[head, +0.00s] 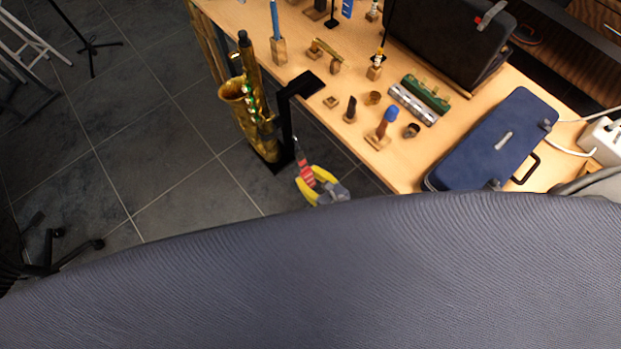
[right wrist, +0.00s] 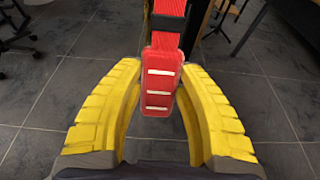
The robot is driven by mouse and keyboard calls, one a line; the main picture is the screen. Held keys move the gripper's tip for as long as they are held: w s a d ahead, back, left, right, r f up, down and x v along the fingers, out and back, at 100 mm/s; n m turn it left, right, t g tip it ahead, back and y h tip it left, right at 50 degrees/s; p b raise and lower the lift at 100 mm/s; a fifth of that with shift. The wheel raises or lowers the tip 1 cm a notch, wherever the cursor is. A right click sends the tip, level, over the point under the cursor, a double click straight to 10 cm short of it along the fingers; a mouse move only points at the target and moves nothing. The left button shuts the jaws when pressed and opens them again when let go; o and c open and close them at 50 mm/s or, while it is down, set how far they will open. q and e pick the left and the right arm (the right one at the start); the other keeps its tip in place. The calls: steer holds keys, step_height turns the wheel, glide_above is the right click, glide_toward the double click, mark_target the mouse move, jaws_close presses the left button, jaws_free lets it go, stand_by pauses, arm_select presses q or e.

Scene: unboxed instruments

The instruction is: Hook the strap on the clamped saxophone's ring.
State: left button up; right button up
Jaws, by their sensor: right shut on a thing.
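The gold saxophone (head: 246,98) stands upright at the left side of the table in the head view, beside a black clamp stand (head: 290,95). Its ring is too small to make out. My right gripper (head: 306,180), with yellow fingers, is below and to the right of the saxophone, apart from it. It is shut on the red strap (head: 304,168). In the right wrist view the red strap's grip (right wrist: 162,82), with pale bars, sits between the yellow fingertips (right wrist: 161,85). The strap's hook cannot be made out clearly. My left gripper is not in view.
The wooden table (head: 345,148) holds several small instrument parts, a dark open case (head: 440,40) and a blue case (head: 490,140). Open tiled floor lies left of the saxophone. A large blue-grey curved surface (head: 330,270) hides the lower head view.

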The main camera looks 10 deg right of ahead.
steer(key=r+x, duration=0.1)
steer(key=x, duration=1)
steer(key=shift+w+a, duration=0.3)
steer(key=shift+w, duration=0.2)
stand_by(1.1)
steer(key=o, duration=1.1)
steer(key=shift+s, duration=0.2)
